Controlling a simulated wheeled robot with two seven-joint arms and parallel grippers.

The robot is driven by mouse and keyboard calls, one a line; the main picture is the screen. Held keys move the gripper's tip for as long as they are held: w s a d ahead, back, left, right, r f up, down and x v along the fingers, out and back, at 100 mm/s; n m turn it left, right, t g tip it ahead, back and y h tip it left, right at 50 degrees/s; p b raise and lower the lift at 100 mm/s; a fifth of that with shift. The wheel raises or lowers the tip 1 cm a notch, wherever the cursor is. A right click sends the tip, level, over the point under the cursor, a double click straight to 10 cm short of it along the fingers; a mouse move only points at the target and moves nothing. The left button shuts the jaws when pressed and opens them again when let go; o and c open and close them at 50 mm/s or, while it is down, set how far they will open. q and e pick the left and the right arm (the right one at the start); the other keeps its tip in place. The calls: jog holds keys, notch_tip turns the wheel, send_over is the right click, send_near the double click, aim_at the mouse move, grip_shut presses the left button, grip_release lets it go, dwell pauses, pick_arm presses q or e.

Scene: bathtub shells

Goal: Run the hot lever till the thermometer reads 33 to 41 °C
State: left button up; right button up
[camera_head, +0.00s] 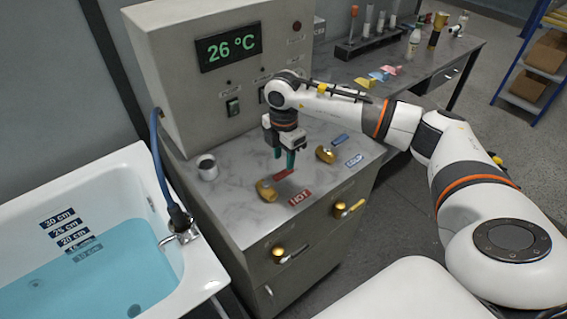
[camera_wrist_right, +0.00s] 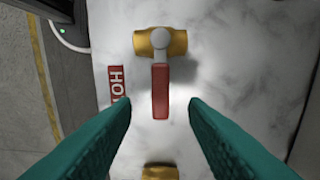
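The thermometer display (camera_head: 232,48) on the grey cabinet reads 26 °C. The hot lever has a brass body (camera_head: 267,190) and a red handle (camera_head: 283,174), beside a red HOT label (camera_head: 300,197). The wrist view shows the red handle (camera_wrist_right: 160,92) pointing toward my gripper. My right gripper (camera_head: 284,158) is open above the handle; its teal fingers stand either side of the handle's end in the wrist view (camera_wrist_right: 160,106). Contact cannot be told. The cold lever (camera_head: 325,154) has a brass body and blue handle (camera_head: 340,139). My left gripper is out of view.
A white bathtub (camera_head: 130,160) holding blue water (camera_head: 95,270) stands at left, with a dark hose (camera_head: 163,170) and a spout.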

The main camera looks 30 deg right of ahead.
aim_at(283, 172)
jog(key=shift+f+p, duration=0.4)
jog(key=shift+f, duration=1.9)
jog(key=shift+c, duration=0.2)
grip_shut()
